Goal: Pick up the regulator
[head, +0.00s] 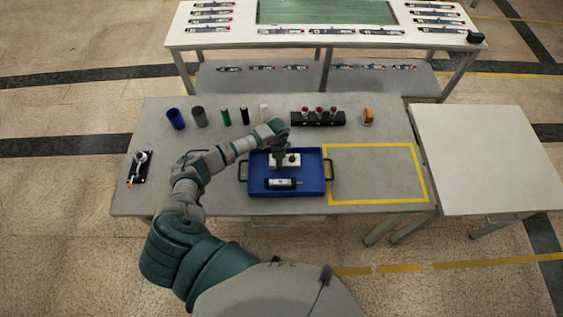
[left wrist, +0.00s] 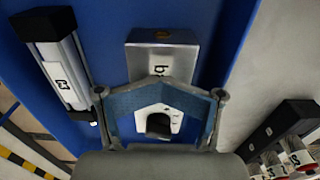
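A silver and white block with a black knob, which I take to be the regulator (head: 291,161), sits in the blue tray (head: 252,187) on the grey table. It also shows in the left wrist view (left wrist: 185,55), with part of a dark letter marking on it. My left gripper (head: 279,160) is over this block, its arm reaching in from the left. In the left wrist view my left gripper (left wrist: 160,105) has its fingers spread to either side of the block, apart from it. The gripper partly hides the block. My right gripper is not in view.
A black and silver cylinder (head: 281,183) lies in the tray beside the block. Behind stand a blue cup (head: 176,119), a grey cup (head: 199,117) and a black rack (head: 317,119) with red-topped parts. The yellow-outlined area (head: 375,145) at right is empty.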

